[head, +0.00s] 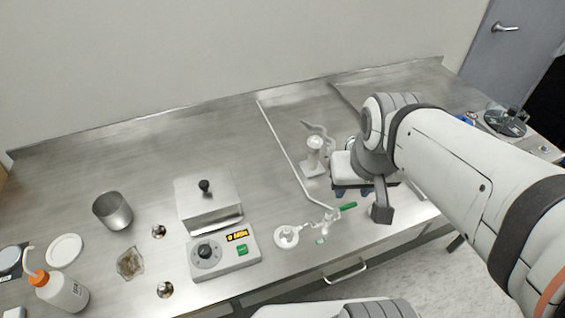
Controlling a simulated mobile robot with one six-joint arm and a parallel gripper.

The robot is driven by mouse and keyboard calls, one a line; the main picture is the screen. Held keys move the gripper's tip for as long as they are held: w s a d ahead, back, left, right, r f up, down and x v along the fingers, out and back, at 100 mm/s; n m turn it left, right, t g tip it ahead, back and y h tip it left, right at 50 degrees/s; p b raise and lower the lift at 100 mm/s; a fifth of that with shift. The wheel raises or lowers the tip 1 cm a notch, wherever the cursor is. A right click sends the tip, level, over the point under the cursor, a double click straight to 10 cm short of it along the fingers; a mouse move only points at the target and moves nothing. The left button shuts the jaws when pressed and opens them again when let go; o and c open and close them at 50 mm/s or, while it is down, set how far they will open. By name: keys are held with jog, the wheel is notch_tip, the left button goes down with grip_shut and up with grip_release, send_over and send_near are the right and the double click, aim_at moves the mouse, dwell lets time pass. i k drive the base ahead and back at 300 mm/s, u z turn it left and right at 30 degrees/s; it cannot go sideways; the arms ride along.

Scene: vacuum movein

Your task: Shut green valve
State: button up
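A long green handle (348,206) shows at the right of a pale glass-like fitting (328,218) near the front of the bench. A smaller green piece (320,241) shows just below that fitting. Both are small, and I cannot tell which is the green valve or how it is turned. My gripper (353,192) is above the bench, a little behind and above the long green handle in the picture. It appears apart from both green pieces. My arm and the gripper's body partly hide its fingers, so their opening is unclear.
A thin pale tube (285,155) runs back from the fitting. A white stand-like part (315,155) is left of my gripper. A hotplate device (223,254), metal box (207,200), steel beaker (113,210) and wash bottle (62,291) stand left. The back-left bench is clear.

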aim_at(330, 213)
jog(key=u, duration=1.3)
jog(key=k, duration=1.2)
jog(key=z, duration=1.15)
jog(key=i, duration=0.5)
jog(key=z, duration=0.1)
